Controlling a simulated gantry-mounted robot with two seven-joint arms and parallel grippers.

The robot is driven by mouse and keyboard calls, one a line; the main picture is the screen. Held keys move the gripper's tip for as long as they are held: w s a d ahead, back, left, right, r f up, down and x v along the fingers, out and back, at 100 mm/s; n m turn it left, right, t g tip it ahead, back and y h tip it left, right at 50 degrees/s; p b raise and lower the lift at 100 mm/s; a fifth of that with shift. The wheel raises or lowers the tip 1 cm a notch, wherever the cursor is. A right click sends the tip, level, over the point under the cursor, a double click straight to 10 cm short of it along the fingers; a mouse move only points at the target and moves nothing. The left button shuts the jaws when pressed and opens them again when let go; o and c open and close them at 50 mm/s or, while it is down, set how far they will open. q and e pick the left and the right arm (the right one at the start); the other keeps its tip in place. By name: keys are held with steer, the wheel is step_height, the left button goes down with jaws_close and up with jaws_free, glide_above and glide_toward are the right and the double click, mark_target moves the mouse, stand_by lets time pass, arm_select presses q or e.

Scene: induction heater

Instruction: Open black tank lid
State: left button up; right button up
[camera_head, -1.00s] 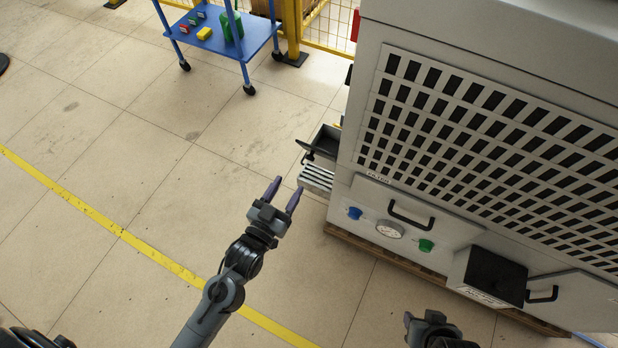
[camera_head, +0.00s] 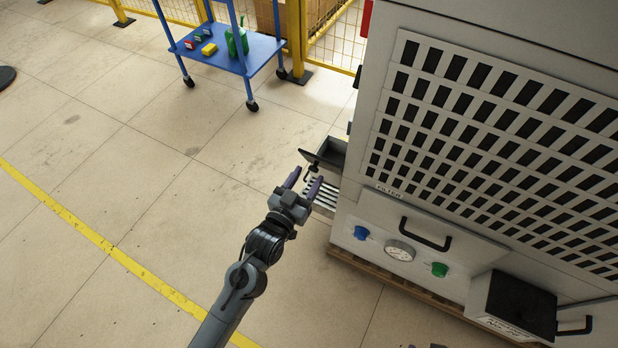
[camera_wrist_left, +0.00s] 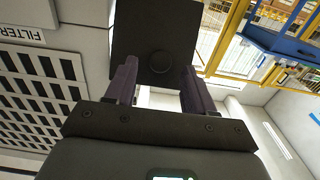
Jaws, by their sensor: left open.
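The black tank lid (camera_head: 320,160) is a dark flat panel at the small tank on the side of the grey heater cabinet. It looks tilted, with a dark recess behind it; how far open it is I cannot tell. My left gripper (camera_head: 304,182) is open just in front of the lid. In the left wrist view the lid (camera_wrist_left: 155,25) is a black plate with a round knob (camera_wrist_left: 161,61), which appears between the open fingers. Contact cannot be made out. Only a dark sliver of my right gripper shows at the bottom edge.
The cabinet (camera_head: 385,210) stands on the right, with a black handle (camera_head: 426,234), a gauge (camera_head: 400,251), blue and green knobs, and a black box (camera_head: 520,305). Metal slats (camera_head: 322,196) lie below the tank. A blue cart (camera_head: 226,55) stands behind.

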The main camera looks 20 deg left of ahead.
arm_select(q)
steer(key=shift+w+d, duration=0.1)
steer(key=shift+w, duration=0.75)
jaws_close()
